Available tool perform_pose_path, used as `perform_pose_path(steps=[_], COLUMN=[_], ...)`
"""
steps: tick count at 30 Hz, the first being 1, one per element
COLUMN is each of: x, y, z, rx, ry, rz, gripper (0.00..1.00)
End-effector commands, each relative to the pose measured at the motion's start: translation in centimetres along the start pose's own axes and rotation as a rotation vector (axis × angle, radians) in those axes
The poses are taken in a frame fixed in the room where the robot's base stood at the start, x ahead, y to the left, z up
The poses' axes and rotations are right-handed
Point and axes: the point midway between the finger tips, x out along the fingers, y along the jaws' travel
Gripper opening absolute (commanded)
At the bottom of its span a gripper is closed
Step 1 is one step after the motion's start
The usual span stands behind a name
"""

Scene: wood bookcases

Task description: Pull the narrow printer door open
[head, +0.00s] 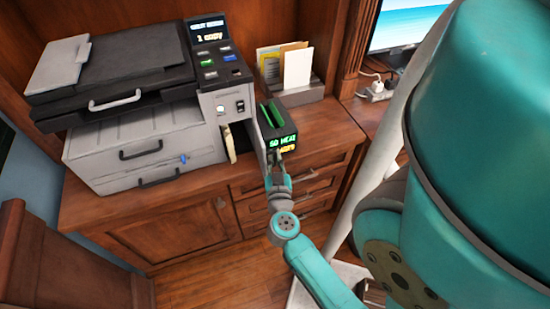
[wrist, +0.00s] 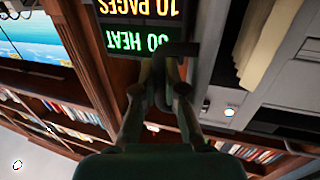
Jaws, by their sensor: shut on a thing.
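The grey printer (head: 150,110) stands on the wooden cabinet at the left. Its narrow door (head: 257,143) is swung out from the right part of the front, and a beige strip shows in the opening (head: 228,140). My gripper (head: 277,172) is at the door's outer edge, in front of the black device. In the wrist view, which is upside down, my gripper's fingers (wrist: 161,88) are closed around a dark bar handle (wrist: 178,50) beside the grey door panel (wrist: 208,50). The fingers partly hide the handle.
A black device with green slots and a lit label (head: 283,141) stands close to the right of the door. A paper holder (head: 298,92) is behind it. Cabinet drawers (head: 290,190) lie below, and a monitor (head: 408,25) is at the right.

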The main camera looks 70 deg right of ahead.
Motion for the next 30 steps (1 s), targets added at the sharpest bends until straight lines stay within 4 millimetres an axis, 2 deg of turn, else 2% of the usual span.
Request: perform_pose_path(steps=[3, 4, 5, 17, 30], x=[0.0, 0.0, 0.0, -0.4, -5.7], y=[0.0, 0.0, 0.0, -0.1, -0.1], z=[0.0, 0.0, 0.0, 0.1, 0.1], rx=[0.0, 0.0, 0.0, 0.0, -0.003], ry=[-0.001, -0.001, -0.001, -0.002, -0.003], rz=[0.001, 0.001, 0.001, -0.001, -0.005], gripper=[0.0, 0.14, 0.21, 0.21, 0.21])
